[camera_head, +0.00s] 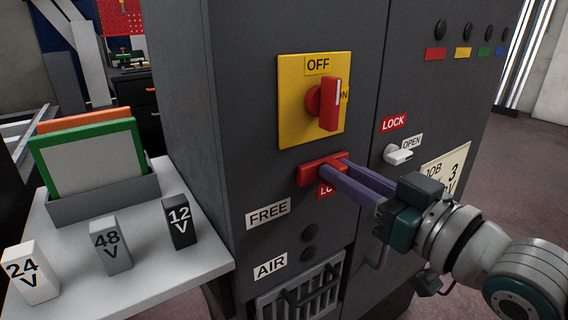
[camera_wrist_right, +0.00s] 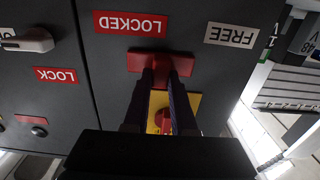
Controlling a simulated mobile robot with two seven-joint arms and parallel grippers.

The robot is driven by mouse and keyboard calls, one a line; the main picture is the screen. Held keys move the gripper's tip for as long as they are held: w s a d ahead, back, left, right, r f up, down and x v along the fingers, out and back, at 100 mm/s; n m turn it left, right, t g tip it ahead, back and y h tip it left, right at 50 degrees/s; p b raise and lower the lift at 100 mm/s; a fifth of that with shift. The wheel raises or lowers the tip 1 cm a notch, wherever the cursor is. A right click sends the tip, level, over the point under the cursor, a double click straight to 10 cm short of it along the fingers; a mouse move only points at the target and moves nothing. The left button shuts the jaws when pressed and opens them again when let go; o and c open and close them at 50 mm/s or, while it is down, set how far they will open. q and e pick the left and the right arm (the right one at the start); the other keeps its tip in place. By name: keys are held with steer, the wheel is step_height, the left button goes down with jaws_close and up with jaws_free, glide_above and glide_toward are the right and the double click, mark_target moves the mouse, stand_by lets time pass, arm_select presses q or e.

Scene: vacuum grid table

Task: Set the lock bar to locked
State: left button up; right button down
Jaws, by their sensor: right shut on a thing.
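The red lock bar (camera_head: 318,168) is on the grey cabinet's front, below the yellow switch plate. It also shows in the wrist view (camera_wrist_right: 147,62), lying crosswise beside the red LOCKED label (camera_wrist_right: 130,23). The white FREE label (camera_head: 268,213) is lower left in the head view, apart from the bar. My right gripper (camera_head: 343,168) is shut on the lock bar, its long dark fingers reaching in from the right. The fingers hide part of the bar and most of the LOCKED label in the head view. My left gripper is not in view.
A red rotary switch (camera_head: 330,104) on a yellow plate (camera_head: 294,122) sits just above. A white handle (camera_head: 398,154) is on the right panel. A side table (camera_head: 190,258) at left holds voltage blocks and framed panels. An AIR label (camera_head: 270,265) and grille are below.

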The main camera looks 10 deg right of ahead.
steer(key=c, duration=0.7)
jaws_free()
steer(key=shift+a, duration=0.1)
steer(key=p+v, duration=0.1)
steer(key=v, duration=0.9)
steer(key=shift+r+p, duration=0.1)
steer(key=shift+p, duration=0.2)
